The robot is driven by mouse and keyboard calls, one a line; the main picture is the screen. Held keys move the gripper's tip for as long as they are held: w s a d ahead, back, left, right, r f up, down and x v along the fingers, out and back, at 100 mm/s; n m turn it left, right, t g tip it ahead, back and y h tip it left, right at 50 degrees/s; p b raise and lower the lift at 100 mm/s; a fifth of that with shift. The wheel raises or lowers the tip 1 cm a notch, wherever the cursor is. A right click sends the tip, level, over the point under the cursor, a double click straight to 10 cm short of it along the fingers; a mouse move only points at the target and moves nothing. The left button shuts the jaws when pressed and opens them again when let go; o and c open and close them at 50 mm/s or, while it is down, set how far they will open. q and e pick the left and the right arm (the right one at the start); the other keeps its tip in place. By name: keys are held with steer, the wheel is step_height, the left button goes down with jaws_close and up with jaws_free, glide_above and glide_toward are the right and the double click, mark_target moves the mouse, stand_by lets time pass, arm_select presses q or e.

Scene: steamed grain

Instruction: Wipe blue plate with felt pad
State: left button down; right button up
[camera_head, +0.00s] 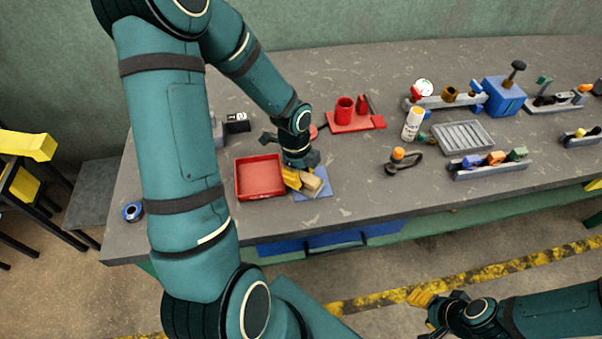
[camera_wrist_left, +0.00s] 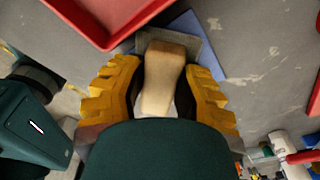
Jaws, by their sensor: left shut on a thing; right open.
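The blue plate (camera_head: 322,190) lies flat on the grey bench, to the right of a red tray, and is partly hidden by my left gripper. The felt pad has a beige handle block (camera_wrist_left: 163,68) and a flat grey base (camera_wrist_left: 187,36). My left gripper (camera_head: 303,181) is shut on the handle, with a yellow finger on each side. In the left wrist view, the grey base overlaps the blue plate (camera_wrist_left: 208,52); I cannot tell whether they touch. My right gripper (camera_head: 432,308) is open and empty, low in front of the bench.
The red tray (camera_head: 260,178) stands close left of the plate. A red holder (camera_head: 356,122) is behind it. A white bottle (camera_head: 412,124), a grey ribbed tray (camera_head: 462,136) and a blue box (camera_head: 503,97) stand to the right.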

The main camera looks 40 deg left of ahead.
arm_select(q)
steer(key=shift+w+d+f, duration=0.15)
steer(key=shift+w+d, duration=0.05)
steer(key=shift+d, duration=0.15)
steer(key=shift+w+d+r, duration=0.15)
steer(key=shift+w+d, duration=0.75)
steer(key=shift+w, duration=0.2)
steer(key=shift+w+d+r, duration=0.15)
steer(key=shift+w+d, duration=0.75)
steer(key=shift+w, duration=0.2)
steer(key=shift+r, duration=0.1)
step_height(320, 180, up, 6)
steer(key=p, duration=0.4)
steer(key=shift+p, duration=0.4)
step_height(320, 180, up, 3)
steer(key=shift+f+p, duration=0.1)
steer(key=shift+p, duration=1.15)
